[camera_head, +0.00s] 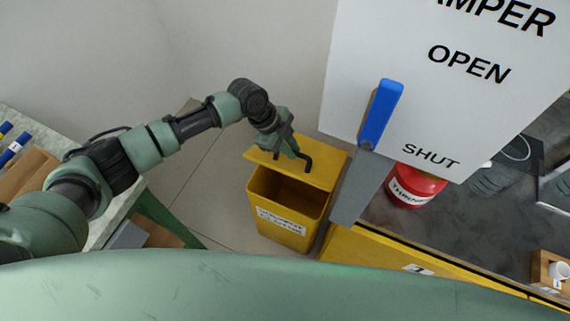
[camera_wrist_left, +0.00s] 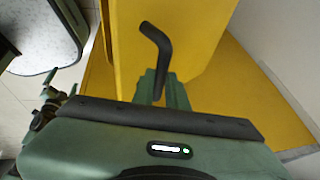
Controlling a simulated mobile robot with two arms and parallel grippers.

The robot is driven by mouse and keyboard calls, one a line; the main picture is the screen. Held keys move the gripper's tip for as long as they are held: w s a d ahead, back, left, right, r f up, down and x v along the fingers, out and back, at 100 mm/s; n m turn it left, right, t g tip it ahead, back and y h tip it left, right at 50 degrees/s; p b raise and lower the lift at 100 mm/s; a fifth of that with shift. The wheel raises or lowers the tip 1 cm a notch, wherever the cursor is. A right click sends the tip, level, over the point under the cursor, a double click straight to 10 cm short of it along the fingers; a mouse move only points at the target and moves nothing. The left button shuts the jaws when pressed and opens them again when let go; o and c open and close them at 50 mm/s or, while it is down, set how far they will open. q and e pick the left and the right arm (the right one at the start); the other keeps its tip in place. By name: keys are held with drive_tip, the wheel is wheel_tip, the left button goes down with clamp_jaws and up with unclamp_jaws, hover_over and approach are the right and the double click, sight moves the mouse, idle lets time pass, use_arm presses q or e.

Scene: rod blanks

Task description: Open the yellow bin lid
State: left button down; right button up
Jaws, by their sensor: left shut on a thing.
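The yellow bin (camera_head: 285,222) stands on the floor near the middle of the head view, with its dark inside showing. Its yellow lid (camera_head: 325,172) is raised at the back of the opening; it also shows in the left wrist view (camera_wrist_left: 200,40). A black bent handle (camera_head: 307,161) sits on the lid and also shows in the wrist view (camera_wrist_left: 158,45). My left gripper (camera_head: 289,152) is shut on this handle, its fingers (camera_wrist_left: 165,90) around the handle's lower part. My right gripper is not in view.
A white damper board (camera_head: 430,110) with a blue lever (camera_head: 381,112) stands right of the bin. A red tin (camera_head: 414,186) is on the dark worktop (camera_head: 455,225) behind it. A bench (camera_head: 35,135) is at the left. Tiled floor (camera_head: 205,185) lies clear left of the bin.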

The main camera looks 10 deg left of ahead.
use_arm(q)
drive_tip(key=shift+w+d+r, duration=0.2)
drive_tip(key=shift+w+r, duration=0.15)
drive_tip(key=shift+w, duration=0.3)
drive_tip(key=shift+w+d+r, duration=0.15)
drive_tip(key=shift+w+r, duration=0.2)
drive_tip(key=shift+w, duration=0.25)
drive_tip(key=c, duration=1.5)
unclamp_jaws()
drive_tip(key=shift+f, duration=0.1)
drive_tip(key=shift+o, duration=0.5)
drive_tip(key=shift+w+d+f, duration=0.1)
drive_tip(key=shift+w, duration=0.1)
drive_tip(key=shift+s, duration=0.15)
drive_tip(key=shift+r, duration=0.25)
drive_tip(key=v, duration=0.7)
drive_tip(key=shift+a+r, duration=0.2)
drive_tip(key=shift+r, duration=0.05)
